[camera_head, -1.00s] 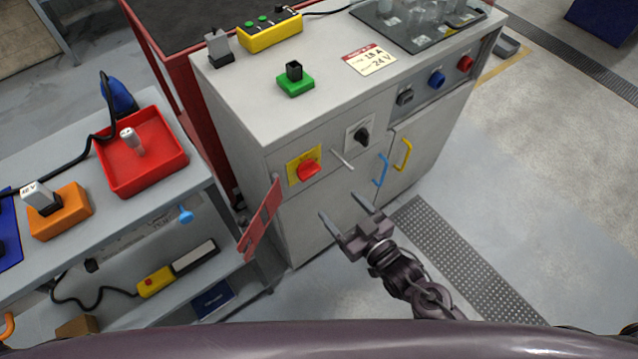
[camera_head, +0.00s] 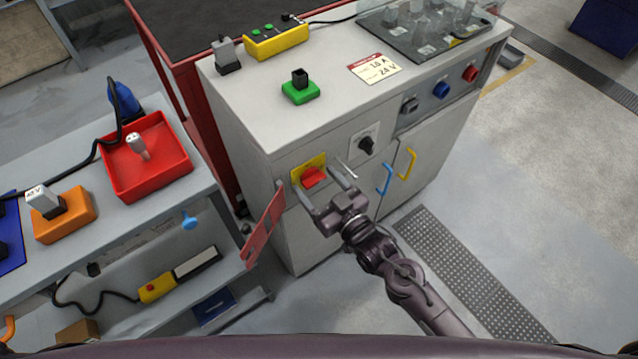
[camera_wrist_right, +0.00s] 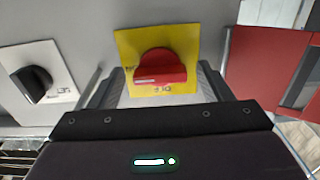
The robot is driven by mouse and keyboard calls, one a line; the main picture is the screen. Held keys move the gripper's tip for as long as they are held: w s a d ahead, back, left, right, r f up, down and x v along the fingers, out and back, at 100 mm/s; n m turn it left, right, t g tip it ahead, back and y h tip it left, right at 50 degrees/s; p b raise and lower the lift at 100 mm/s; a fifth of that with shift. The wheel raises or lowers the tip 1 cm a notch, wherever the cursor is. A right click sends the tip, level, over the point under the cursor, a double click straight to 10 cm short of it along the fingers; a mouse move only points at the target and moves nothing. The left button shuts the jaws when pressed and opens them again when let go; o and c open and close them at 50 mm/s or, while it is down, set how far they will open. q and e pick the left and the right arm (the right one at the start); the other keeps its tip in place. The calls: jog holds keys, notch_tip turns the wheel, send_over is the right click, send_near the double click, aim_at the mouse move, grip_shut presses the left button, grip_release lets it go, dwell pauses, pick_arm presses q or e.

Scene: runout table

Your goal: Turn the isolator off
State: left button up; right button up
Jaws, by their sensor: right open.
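The isolator is a red rotary knob (camera_head: 314,177) on a yellow plate (camera_head: 299,171) on the front of the grey cabinet. In the right wrist view the red knob (camera_wrist_right: 160,68) is near the middle, with a pale line on its left part. Lettering on the yellow plate (camera_wrist_right: 187,36) is partly covered by the knob. My right gripper (camera_head: 321,189) is open and empty, its fingers pointing at the cabinet front. In the wrist view one finger shows on each side of the knob, apart from it. My left gripper is not in view.
A black selector knob (camera_head: 366,145) on a white plate sits right of the isolator. Blue (camera_head: 384,178) and yellow (camera_head: 407,163) door handles are further right. A red panel (camera_head: 265,228) stands out at the cabinet's left edge. A red tray (camera_head: 184,165) is on the left bench.

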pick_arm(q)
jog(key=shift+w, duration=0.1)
pick_arm(e)
jog(key=shift+c, duration=0.3)
jog(key=c, duration=0.9)
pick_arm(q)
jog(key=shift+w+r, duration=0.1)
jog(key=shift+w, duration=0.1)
